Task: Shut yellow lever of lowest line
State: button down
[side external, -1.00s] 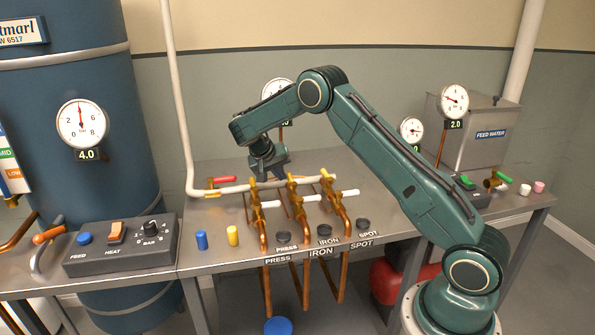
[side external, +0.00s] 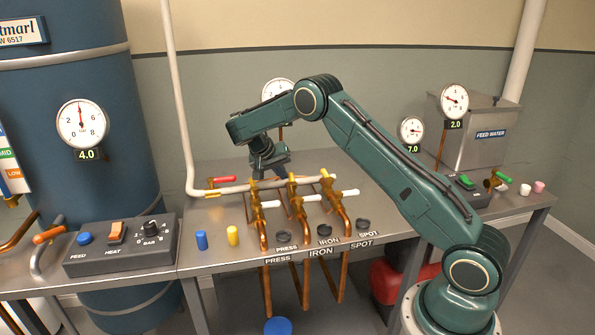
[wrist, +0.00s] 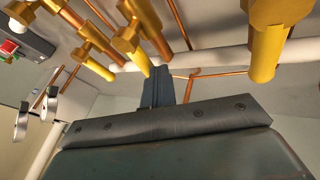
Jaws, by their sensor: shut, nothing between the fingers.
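Three copper lines with brass valves and yellow levers stand on the bench: the press valve (side external: 254,191), the iron valve (side external: 292,187) and the spot valve (side external: 328,184). My gripper (side external: 269,174) is shut and empty, just behind and above the press and iron valves. In the wrist view its closed fingers (wrist: 158,87) point towards the pipes. A near yellow lever (wrist: 266,50) hangs right of them, a second yellow lever (wrist: 133,50) lies just left, and a third yellow lever (wrist: 97,66) is further left. Contact with a lever cannot be told.
Gauges include one labelled 7.0 (side external: 411,130), one labelled 2.0 (side external: 454,100), and one behind my arm (side external: 279,92) with its label hidden. A white pipe (side external: 235,187) with a red lever (side external: 221,180) runs behind the valves. Blue (side external: 202,240) and yellow (side external: 233,236) cylinders stand in front.

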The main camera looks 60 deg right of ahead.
jog(key=shift+s+d, duration=0.1)
jog(key=shift+d, duration=0.2)
jog(key=shift+s+d, duration=0.15)
jog(key=shift+d, duration=0.2)
jog(key=shift+s+d+m+g, duration=0.3)
jog(key=shift+m+g, duration=0.2)
jog(key=shift+m, duration=0.3)
jog(key=shift+s+d, duration=0.65)
jog(key=shift+s+d+m+g+y, duration=0.2)
jog(key=shift+s+m, duration=0.2)
jog(key=shift+s, duration=0.25)
jog(key=shift+s+d+m+g+y, duration=0.15)
jog(key=shift+s+m, duration=0.25)
jog(key=shift+s, duration=0.45)
dwell(0.9)
